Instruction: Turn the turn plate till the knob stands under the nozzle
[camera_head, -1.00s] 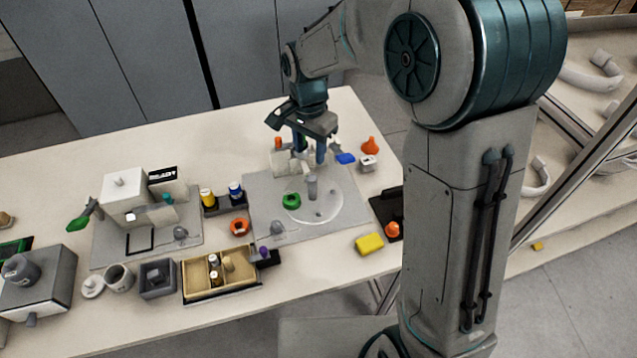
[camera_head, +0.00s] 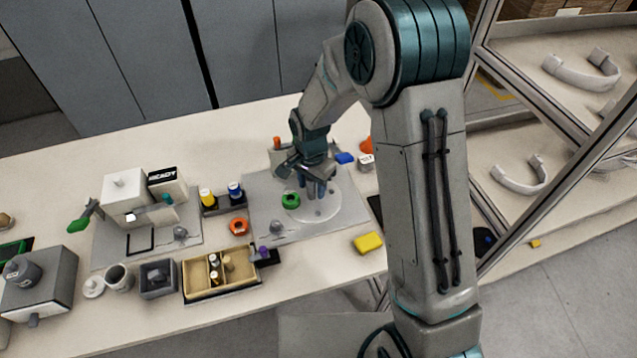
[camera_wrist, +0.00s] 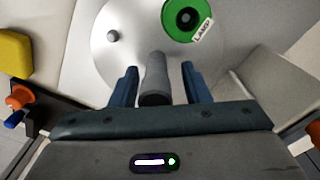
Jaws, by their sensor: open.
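The turn plate (camera_head: 333,207) is a pale round disc on a grey base board (camera_head: 262,225); it also shows in the wrist view (camera_wrist: 98,62). A grey upright post (camera_wrist: 155,72), seemingly the knob, stands on the plate. My gripper (camera_head: 318,191) is low over the plate. In the wrist view my gripper (camera_wrist: 159,68) is open, its blue fingers either side of the post, with a visible gap at each side. I cannot make out the nozzle.
A grey block (camera_wrist: 275,90) stands close right of my fingers in the wrist view. A yellow block (camera_head: 368,243) lies off the board's front right. An orange ring (camera_head: 239,226), a wooden tray (camera_head: 222,291) and a bottle holder (camera_head: 224,207) are to the left.

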